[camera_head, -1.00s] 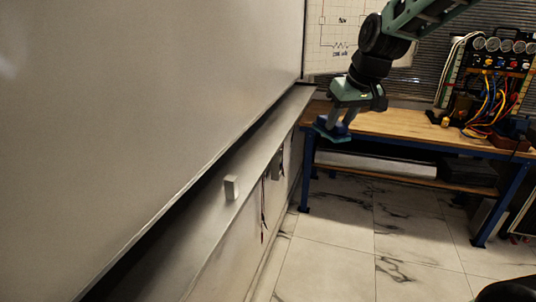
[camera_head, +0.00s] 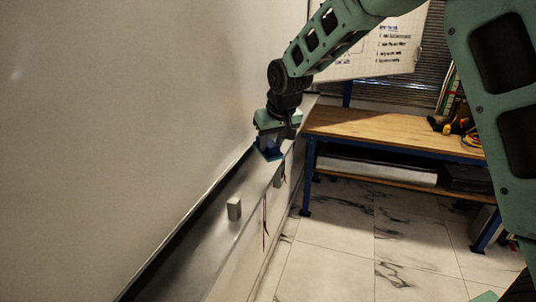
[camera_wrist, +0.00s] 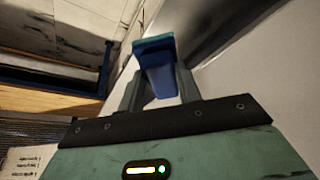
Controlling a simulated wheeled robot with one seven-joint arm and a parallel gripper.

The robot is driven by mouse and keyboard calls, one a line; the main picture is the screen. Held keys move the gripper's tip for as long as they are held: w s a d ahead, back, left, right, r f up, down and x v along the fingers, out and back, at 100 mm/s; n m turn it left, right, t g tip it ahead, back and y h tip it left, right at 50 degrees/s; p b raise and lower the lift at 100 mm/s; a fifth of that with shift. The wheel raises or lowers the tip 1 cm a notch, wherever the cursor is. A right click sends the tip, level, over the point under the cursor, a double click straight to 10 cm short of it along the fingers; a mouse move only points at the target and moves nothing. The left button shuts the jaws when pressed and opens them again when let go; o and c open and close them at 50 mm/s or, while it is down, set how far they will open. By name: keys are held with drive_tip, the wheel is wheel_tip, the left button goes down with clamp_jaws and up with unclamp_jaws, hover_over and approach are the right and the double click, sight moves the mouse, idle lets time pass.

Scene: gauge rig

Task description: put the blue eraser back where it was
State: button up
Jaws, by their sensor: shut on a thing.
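The blue eraser (camera_head: 272,153) is held in my gripper (camera_head: 270,146), beside the whiteboard and over or close to the far part of its ledge. In the wrist view the eraser (camera_wrist: 160,68) sits between the two fingers of my gripper (camera_wrist: 160,80), which is shut on it. The grey ledge (camera_head: 215,235) runs along the foot of the large whiteboard (camera_head: 130,120). I cannot tell whether the eraser touches the ledge.
A wooden workbench (camera_head: 390,133) with blue legs is to the right. Dark cords (camera_head: 265,215) hang below the ledge. The ledge between block and gripper looks clear.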

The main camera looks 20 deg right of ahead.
sight(270, 145)
drive_tip(key=f, duration=0.1)
drive_tip(key=f+p, duration=0.1)
drive_tip(key=f, duration=0.1)
drive_tip(key=shift+w+a+f, duration=0.1)
drive_tip(key=shift+w+a, duration=0.15)
drive_tip(key=shift+a, duration=0.1)
wheel_tip(270, 145, down, 2)
drive_tip(key=shift+s+f+p, duration=0.1)
drive_tip(key=shift+f+p, duration=0.05)
drive_tip(key=shift+p, duration=0.75)
drive_tip(key=shift+p+x, duration=0.5)
drive_tip(key=shift+x, duration=0.3)
drive_tip(key=shift+s+f, duration=0.1)
drive_tip(key=o, duration=0.9)
